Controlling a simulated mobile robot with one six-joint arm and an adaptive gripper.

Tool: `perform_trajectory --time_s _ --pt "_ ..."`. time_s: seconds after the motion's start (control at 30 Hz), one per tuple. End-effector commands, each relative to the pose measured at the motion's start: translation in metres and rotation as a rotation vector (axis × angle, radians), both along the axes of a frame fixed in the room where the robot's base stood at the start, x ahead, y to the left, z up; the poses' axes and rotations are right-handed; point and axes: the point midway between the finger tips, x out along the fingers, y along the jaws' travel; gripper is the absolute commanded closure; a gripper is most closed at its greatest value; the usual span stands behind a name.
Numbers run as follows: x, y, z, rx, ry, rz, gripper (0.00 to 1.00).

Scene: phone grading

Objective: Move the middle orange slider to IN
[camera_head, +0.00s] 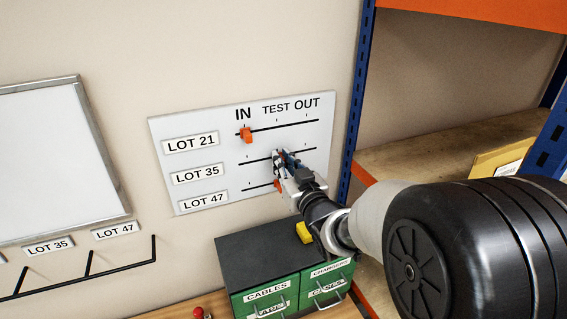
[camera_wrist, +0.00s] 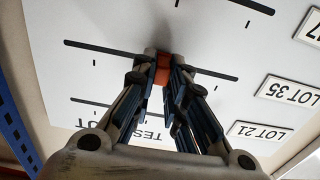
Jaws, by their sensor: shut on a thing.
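A white board (camera_head: 160,135) on the wall has three dark slots under the marks IN, TEST and OUT, with rows LOT 21, LOT 35 and LOT 47. The middle orange slider (camera_wrist: 162,75) sits on the LOT 35 slot, between my fingertips, at about TEST. In the head view my gripper (camera_head: 281,158) hides it. My gripper (camera_wrist: 162,72) is shut on this slider in the wrist view. The top orange slider (camera_head: 246,135) is at IN. The bottom orange slider (camera_head: 277,184) is partly hidden behind my gripper, around the middle of its slot.
A green drawer cabinet (camera_head: 240,246) with a dark top stands below the board, with a yellow object (camera_head: 303,232) on it. A blue and orange shelf rack rises on the right. A whiteboard (camera_head: 55,160) and a black rail with hooks are on the left. The slot's IN side looks clear.

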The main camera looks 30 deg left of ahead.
Motion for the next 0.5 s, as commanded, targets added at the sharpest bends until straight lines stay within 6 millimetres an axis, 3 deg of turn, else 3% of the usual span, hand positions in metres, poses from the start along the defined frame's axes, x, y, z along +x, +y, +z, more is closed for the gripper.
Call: perform_trajectory --time_s 0.37,0.5 --pt "-0.0002 0.0001 0.0000 0.000 0.000 0.000 1.00" --pt "-0.0096 0.0086 -0.0019 0.000 -0.003 0.003 1.00"
